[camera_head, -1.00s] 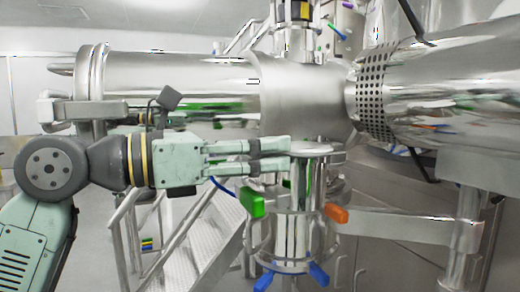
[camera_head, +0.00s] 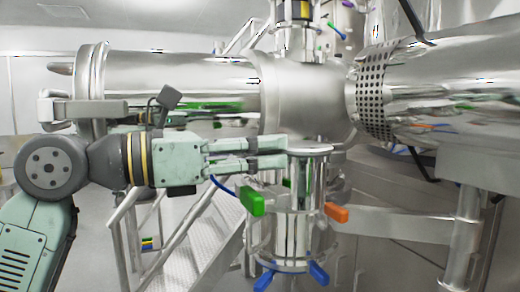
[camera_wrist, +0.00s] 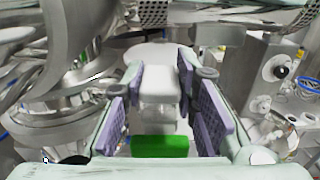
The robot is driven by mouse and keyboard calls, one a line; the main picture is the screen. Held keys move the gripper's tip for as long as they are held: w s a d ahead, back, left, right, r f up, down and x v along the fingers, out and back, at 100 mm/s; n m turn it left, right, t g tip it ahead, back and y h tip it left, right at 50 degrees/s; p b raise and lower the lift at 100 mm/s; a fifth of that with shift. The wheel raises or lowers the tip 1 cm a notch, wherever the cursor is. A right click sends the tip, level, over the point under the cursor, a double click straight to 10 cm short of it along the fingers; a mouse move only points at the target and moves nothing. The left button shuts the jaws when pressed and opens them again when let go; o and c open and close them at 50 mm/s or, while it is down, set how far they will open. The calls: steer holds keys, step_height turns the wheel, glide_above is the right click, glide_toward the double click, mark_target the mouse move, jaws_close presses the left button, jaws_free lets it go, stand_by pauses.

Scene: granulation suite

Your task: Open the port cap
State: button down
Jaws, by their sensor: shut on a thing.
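The port cap (camera_head: 311,150) is a round, flat metal lid at the top of the short upright steel port (camera_head: 290,235), below the large horizontal vessel. My gripper (camera_head: 286,153) reaches in from the left, with its fingertips at the cap's left edge. In the wrist view, my purple-padded fingers (camera_wrist: 160,88) stand on both sides of a pale metal piece (camera_wrist: 157,58), which looks like part of the cap. The gripper is shut on it. The fingers hide part of the cap's edge, and I cannot tell whether the cap is raised off the port.
A green handle (camera_head: 252,201) and an orange handle (camera_head: 336,212) stick out from the port below the cap. Blue handles (camera_head: 318,274) are lower down. The large steel vessel (camera_head: 180,80) runs close above my gripper. Metal stairs (camera_head: 190,240) stand behind.

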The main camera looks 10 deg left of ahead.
steer(key=shift+r, duration=0.1)
steer(key=shift+d+r+g+y, duration=0.15)
steer(key=shift+r+g+y, duration=0.25)
steer(key=shift+r+y, duration=0.45)
steer(key=r, duration=0.1)
steer(key=r+g+y, duration=0.1)
steer(key=d+r+y, duration=0.1)
steer(key=shift+w+r, duration=0.25)
steer(key=shift+w, duration=0.1)
steer(key=shift+w+d+r+g+y, duration=0.25)
steer(key=shift+d+r+g+y, duration=0.2)
steer(key=shift+r+y, duration=0.3)
steer(key=shift+w+d+r+g+y, duration=0.2)
steer(key=shift+d+r+g+y, duration=0.1)
steer(key=shift+r+g+y, duration=0.4)
steer(key=c, duration=1.3)
jaws_free()
steer(key=shift+f, duration=0.1)
